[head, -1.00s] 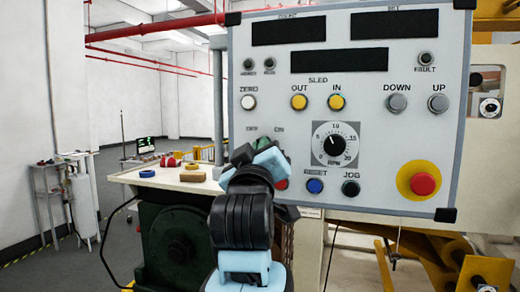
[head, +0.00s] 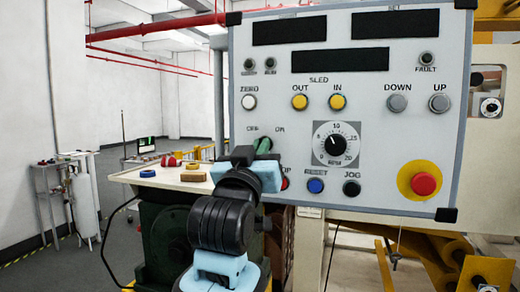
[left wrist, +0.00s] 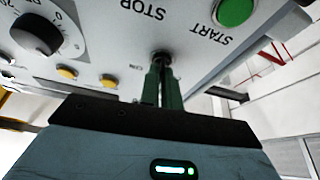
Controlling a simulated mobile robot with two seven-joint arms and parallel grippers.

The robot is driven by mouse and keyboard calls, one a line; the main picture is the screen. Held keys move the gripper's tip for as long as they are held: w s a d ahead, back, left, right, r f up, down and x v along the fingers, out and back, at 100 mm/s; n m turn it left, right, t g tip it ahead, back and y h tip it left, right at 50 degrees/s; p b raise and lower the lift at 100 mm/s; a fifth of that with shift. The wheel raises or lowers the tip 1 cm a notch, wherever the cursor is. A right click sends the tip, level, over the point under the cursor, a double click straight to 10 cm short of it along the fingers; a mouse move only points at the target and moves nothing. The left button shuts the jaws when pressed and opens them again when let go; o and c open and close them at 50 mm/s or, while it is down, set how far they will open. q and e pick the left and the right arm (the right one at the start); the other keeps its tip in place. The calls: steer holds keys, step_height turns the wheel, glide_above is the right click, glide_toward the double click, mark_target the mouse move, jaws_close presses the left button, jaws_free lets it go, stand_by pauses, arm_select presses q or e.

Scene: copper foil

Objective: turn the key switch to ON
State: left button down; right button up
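The grey control panel (head: 380,130) faces me in the head view. Its key switch sits between the OFF and ON labels and is mostly hidden there by my left gripper (head: 263,145). In the left wrist view the dark round key switch (left wrist: 161,57) shows upside down, just beyond the green fingertips of that gripper (left wrist: 160,72). My right gripper is not in view.
A green START button (left wrist: 235,11) is beside the switch. The speed dial (head: 336,144), blue RESET button (head: 315,186) and red emergency stop (head: 424,184) lie to the right.

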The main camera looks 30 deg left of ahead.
arm_select(q)
steer(key=shift+a+m+h, duration=0.1)
steer(key=shift+m+h, duration=1.25)
steer(key=shift+m, duration=1.25)
steer(key=shift+a+m+h, duration=0.1)
steer(key=shift+m+h, duration=1.25)
steer(key=shift+m, duration=1.25)
steer(key=c, duration=1.6)
jaws_free()
